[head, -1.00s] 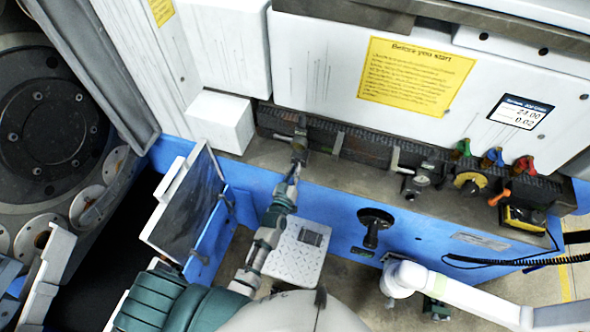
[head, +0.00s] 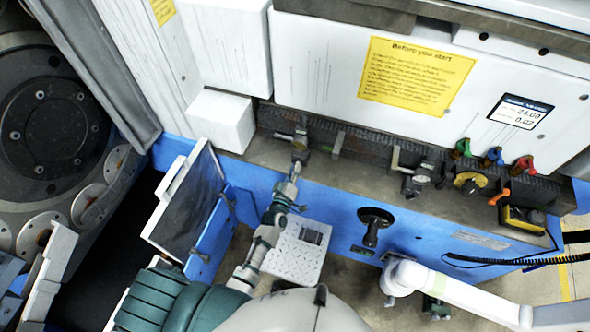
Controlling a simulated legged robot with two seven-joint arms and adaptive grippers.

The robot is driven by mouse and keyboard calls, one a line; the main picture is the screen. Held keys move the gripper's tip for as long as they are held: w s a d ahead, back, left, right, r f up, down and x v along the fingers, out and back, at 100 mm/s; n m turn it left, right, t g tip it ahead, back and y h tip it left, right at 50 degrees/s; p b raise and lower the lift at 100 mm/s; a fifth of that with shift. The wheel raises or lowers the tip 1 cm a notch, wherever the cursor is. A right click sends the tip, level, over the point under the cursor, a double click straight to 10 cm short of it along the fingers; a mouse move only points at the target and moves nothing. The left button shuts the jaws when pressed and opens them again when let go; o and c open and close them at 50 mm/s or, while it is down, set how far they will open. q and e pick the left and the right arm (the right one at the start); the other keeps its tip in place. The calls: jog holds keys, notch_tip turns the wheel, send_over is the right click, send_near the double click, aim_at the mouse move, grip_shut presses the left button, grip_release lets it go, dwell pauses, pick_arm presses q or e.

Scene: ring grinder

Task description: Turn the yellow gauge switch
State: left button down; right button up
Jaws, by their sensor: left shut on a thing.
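A round yellow piece with a black knob (head: 468,185) sits on the right part of the machine's ledge; it is the clearest yellow switch in the head view. My left gripper (head: 300,150) is far to its left, at the left part of the same ledge. The gripper is shut on a small dark fitting (head: 301,136) with a metal stub. The gripper partly hides this fitting, and its colour and any dial are too small to tell. My right arm shows at the lower right, but I cannot make out its gripper.
A similar metal fitting (head: 416,182) stands mid-ledge. Green, blue and red levers, an orange-handled part and a yellow-black meter (head: 522,218) crowd the right end. A black handwheel (head: 374,222) sticks out of the blue front. An open panel (head: 185,205) stands left of my left arm.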

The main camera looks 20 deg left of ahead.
pick_arm(q)
jog(key=shift+s+f, duration=0.1)
jog(key=shift+f, duration=0.1)
jog(key=c, duration=1.5)
grip_release()
jog(key=shift+c, duration=0.2)
jog(key=s, duration=1.2)
jog(key=shift+a, duration=0.2)
